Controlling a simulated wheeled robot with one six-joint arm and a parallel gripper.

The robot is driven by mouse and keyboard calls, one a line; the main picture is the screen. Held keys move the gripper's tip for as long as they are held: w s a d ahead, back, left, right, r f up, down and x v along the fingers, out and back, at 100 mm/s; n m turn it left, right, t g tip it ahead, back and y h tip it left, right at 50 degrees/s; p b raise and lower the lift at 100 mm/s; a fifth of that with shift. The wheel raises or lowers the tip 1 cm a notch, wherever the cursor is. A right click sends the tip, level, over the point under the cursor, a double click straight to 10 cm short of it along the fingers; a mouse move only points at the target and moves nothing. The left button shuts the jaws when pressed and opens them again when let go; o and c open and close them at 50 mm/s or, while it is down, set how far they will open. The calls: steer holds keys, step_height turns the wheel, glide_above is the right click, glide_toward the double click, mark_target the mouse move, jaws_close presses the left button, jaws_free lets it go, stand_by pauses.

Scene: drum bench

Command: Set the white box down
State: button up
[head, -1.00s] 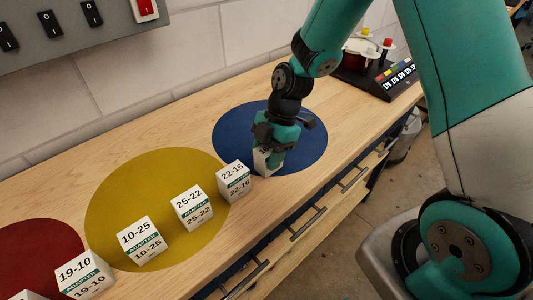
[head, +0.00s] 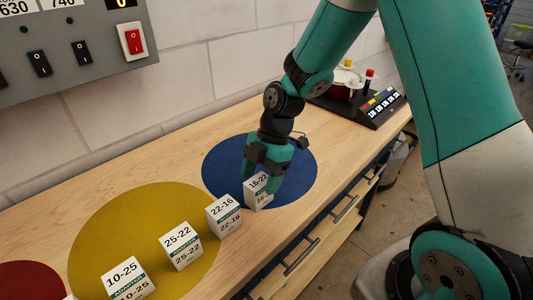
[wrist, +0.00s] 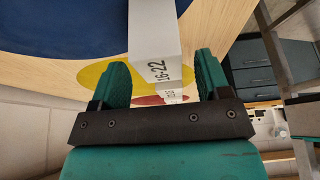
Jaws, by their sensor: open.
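The white box (head: 258,190), marked 16-22, stands upright on the bench at the near edge of the blue circle (head: 225,168). It is just right of the 22-16 box (head: 223,215), with a small gap between. My gripper (head: 273,182) is around its far side and hides part of it. In the wrist view the white box (wrist: 154,45) lies between my two fingers (wrist: 162,82), with a visible gap to each. My gripper is open.
A black device with coloured keys (head: 380,105) is at the back right. A grey switch panel (head: 70,55) hangs on the wall.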

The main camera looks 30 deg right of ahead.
steer(key=v, duration=0.8)
steer(key=s+a+r+m, duration=0.3)
steer(key=s+m, duration=0.2)
steer(key=s, duration=0.1)
steer(key=s+a+r+m+t, duration=0.1)
steer(key=s+a+r+m, duration=0.1)
steer(key=s+m, duration=0.2)
steer(key=s+a+r+m, duration=0.3)
steer(key=s+m, duration=0.2)
steer(key=s, duration=0.5)
steer(key=shift+a+r+m, duration=0.3)
steer(key=shift+a+r, duration=0.05)
steer(key=shift+a, duration=0.05)
